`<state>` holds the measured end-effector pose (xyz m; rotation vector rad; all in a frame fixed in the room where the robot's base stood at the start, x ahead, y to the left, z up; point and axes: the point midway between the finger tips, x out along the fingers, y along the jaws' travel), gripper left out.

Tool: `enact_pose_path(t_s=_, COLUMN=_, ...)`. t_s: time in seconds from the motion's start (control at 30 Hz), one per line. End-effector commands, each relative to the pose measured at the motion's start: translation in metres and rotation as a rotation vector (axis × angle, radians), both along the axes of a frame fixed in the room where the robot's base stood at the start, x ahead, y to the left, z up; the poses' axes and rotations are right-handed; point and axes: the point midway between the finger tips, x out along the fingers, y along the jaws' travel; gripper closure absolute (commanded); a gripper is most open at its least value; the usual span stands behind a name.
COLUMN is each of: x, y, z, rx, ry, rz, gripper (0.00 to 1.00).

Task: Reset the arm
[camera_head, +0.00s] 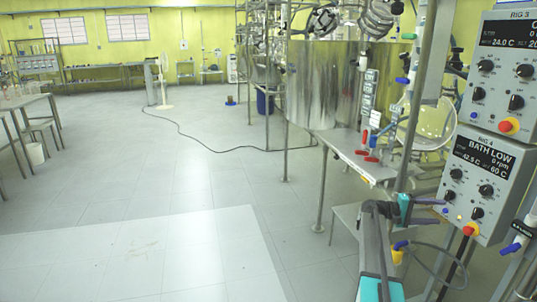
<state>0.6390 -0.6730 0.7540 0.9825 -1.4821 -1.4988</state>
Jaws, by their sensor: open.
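My arm rises from the bottom edge right of centre, with grey links and teal covers, and bends to the right at its top. My gripper (438,210) is at the end of it, pointing right toward the lower rig control box (482,185). Its two dark fingers are apart, with nothing seen between them. The gap between the fingertips and the box's left edge is hard to judge.
A large steel bath (325,85) stands on a metal frame behind my arm. An upper control box (505,75), valves with red and blue handles and pipes crowd the right side. A cable (205,141) lies on the floor.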

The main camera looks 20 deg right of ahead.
Motion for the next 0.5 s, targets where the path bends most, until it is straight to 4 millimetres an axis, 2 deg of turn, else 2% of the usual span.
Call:
enact_pose_path(t_s=0.07, x=0.009, y=0.008, z=-0.003, rx=0.001, ry=0.003, rz=0.014, gripper=0.41)
enact_pose_path(t_s=0.17, x=0.025, y=0.026, z=-0.018, rx=0.011, ry=0.017, rz=0.041, gripper=0.41)
enact_pose_path(t_s=0.33, x=0.054, y=0.073, z=-0.066, rx=0.040, ry=0.068, rz=0.105, gripper=0.41)
enact_pose_path(t_s=0.5, x=0.062, y=0.130, z=-0.128, rx=0.103, ry=0.111, rz=0.165, gripper=0.41)
